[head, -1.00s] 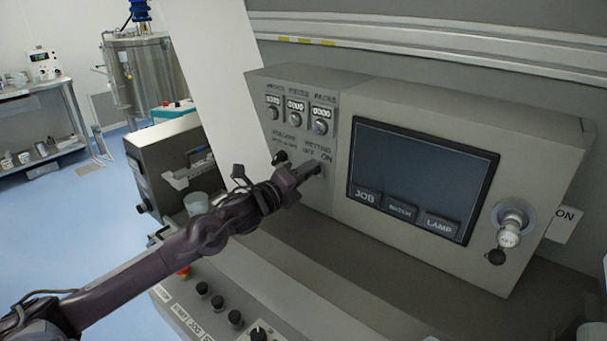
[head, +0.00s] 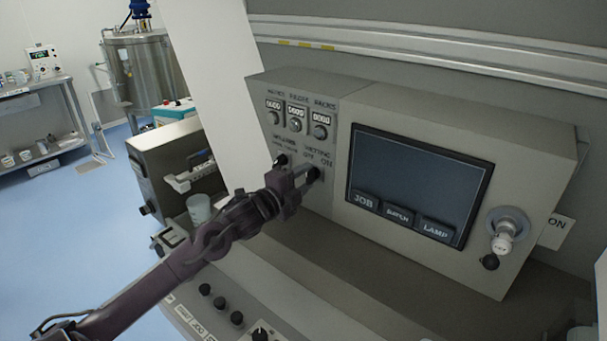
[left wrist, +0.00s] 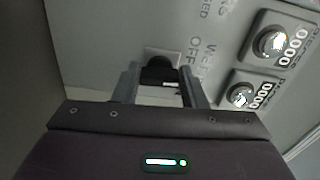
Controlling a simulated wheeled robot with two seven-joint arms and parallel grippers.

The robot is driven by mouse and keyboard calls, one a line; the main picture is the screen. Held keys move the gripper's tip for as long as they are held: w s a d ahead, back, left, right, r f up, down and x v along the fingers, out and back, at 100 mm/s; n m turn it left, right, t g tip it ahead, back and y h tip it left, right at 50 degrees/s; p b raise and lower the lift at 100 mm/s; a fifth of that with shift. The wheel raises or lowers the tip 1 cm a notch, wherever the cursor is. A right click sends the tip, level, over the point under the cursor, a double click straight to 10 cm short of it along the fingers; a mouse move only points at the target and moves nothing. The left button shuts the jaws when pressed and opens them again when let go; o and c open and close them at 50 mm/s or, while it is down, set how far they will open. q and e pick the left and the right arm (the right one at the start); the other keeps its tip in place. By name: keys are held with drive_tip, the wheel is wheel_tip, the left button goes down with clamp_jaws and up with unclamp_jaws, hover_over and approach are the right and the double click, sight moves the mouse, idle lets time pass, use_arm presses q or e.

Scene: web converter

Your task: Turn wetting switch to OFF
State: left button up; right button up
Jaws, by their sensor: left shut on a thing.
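The wetting switch (head: 313,173) is a small black knob on the grey panel, under the WETTING OFF/ON label and left of the screen. It also shows in the left wrist view (left wrist: 160,74), with the OFF lettering beside it and a small white mark on its edge. My left gripper (head: 304,175) reaches the panel from the lower left and is shut on the switch, one finger on each side. The fingers (left wrist: 159,84) partly hide the knob, and I cannot tell its exact setting. My right gripper is not in view.
Another black knob (head: 281,160) sits close left of the switch, with several counter dials (head: 296,117) above. The screen (head: 420,185) is to the right, and a round key-like switch (head: 507,232) lies beyond it. A lower console has buttons (head: 220,303).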

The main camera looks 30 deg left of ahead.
use_arm(q)
drive_tip(key=n+p, duration=0.2)
drive_tip(key=n, duration=0.2)
drive_tip(key=shift+f+n, duration=0.1)
drive_tip(key=shift+n, duration=0.2)
drive_tip(key=shift+n+p, duration=0.3)
drive_tip(key=shift+n, duration=0.1)
drive_tip(key=o, duration=1)
drive_tip(key=shift+s+f, duration=0.1)
drive_tip(key=s+b, duration=0.2)
drive_tip(key=s, duration=0.5)
drive_tip(key=shift+s+a, duration=0.25)
drive_tip(key=shift+s, duration=0.05)
